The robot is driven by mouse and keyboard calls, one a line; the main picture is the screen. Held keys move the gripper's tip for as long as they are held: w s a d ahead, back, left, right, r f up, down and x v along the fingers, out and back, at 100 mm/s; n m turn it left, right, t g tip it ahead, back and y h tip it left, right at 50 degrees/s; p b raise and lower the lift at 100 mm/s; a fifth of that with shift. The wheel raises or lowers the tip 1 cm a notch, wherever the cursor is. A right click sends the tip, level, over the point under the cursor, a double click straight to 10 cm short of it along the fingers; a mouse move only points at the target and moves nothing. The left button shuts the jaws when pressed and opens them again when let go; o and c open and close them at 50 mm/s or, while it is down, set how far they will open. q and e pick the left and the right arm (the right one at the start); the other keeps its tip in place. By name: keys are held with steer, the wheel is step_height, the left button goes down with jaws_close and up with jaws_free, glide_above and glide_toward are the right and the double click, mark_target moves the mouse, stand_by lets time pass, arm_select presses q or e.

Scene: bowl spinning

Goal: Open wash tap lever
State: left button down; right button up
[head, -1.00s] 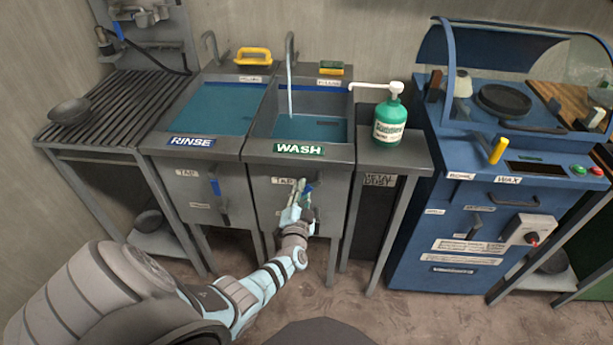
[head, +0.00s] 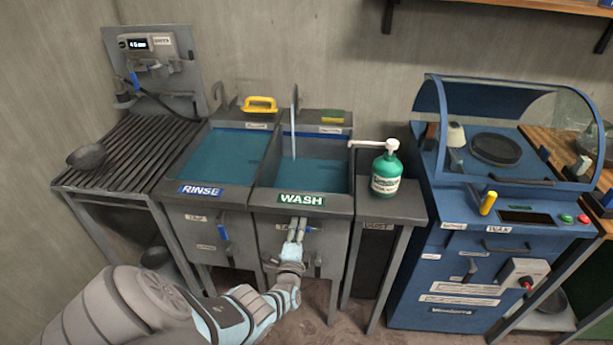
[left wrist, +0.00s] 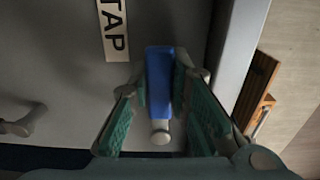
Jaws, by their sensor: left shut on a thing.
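The wash basin (head: 335,200) bears a green WASH label on its front. Its tap lever has a blue handle (left wrist: 159,75) and stands beside a TAP label in the left wrist view. My left gripper (head: 297,228) is at the basin's front panel, with its fingers on both sides of the blue handle, shut on it. In the head view the gripper mostly hides this lever. Water streams from the wash faucet (head: 295,97) into the blue water (head: 320,175). My right gripper is not in view.
The rinse basin (head: 180,205) is at the left, with its own blue lever (head: 223,232). A green soap bottle (head: 385,175) stands on the small table to the right. A blue wax machine (head: 460,270) is further right.

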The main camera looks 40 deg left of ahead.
arm_select(q)
steer(key=shift+r, duration=0.1)
steer(key=shift+m, duration=0.3)
steer(key=c, duration=1.5)
jaws_free()
steer(key=v, duration=1.2)
